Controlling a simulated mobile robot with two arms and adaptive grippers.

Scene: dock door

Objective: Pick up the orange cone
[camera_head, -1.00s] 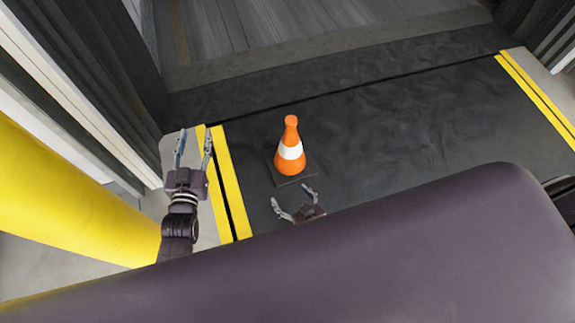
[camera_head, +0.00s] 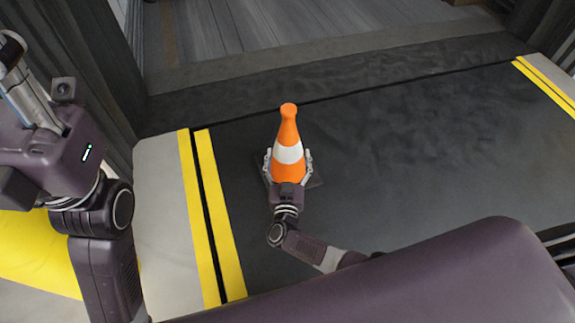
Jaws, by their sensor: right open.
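The orange cone (camera_head: 288,133) has a white band and a dark square base, and stands upright on the dark dock plate. My right gripper (camera_head: 288,160) is open at the near side of the cone. Its two fingers reach along the left and right sides of the cone's lower part, below or beside the white band. I cannot tell whether the fingers touch it. My left arm is large at the left edge, with its gripper (camera_head: 22,90) raised near the camera. The fingertips of the left gripper are cut off or unclear, so its jaw state does not show.
Yellow stripes (camera_head: 218,210) edge the dock plate (camera_head: 400,150) on the left, and more yellow stripes (camera_head: 545,85) run at the right. A yellow post (camera_head: 40,260) stands at the lower left. The plate right of the cone is clear.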

